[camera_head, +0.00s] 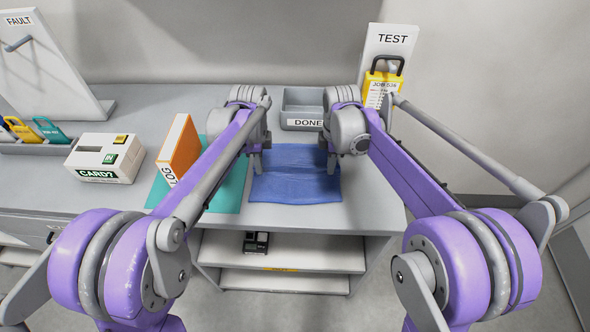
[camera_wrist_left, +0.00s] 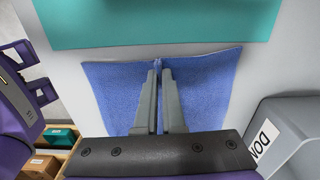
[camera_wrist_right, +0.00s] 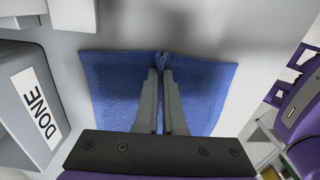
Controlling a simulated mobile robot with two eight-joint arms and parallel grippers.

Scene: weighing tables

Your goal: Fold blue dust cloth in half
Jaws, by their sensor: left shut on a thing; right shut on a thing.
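The blue dust cloth (camera_head: 295,188) lies spread flat on the tabletop, right of the teal mat. My left gripper (camera_head: 254,167) is shut on the cloth at its left side; the left wrist view shows a small pinched ridge of the blue cloth (camera_wrist_left: 205,92) between the fingers (camera_wrist_left: 159,75). My right gripper (camera_head: 331,165) is shut on the cloth at its right side; the right wrist view shows the blue cloth (camera_wrist_right: 205,90) puckered at the fingertips (camera_wrist_right: 162,72). The wrists hide part of the cloth's far side in the head view.
A grey DONE bin (camera_head: 302,108) stands behind the cloth. An orange LOG binder (camera_head: 180,149) stands on the teal mat (camera_head: 228,190) at left, beside a white card box (camera_head: 104,158). A TEST panel (camera_head: 388,45) with a yellow job tag (camera_head: 379,88) is at back right.

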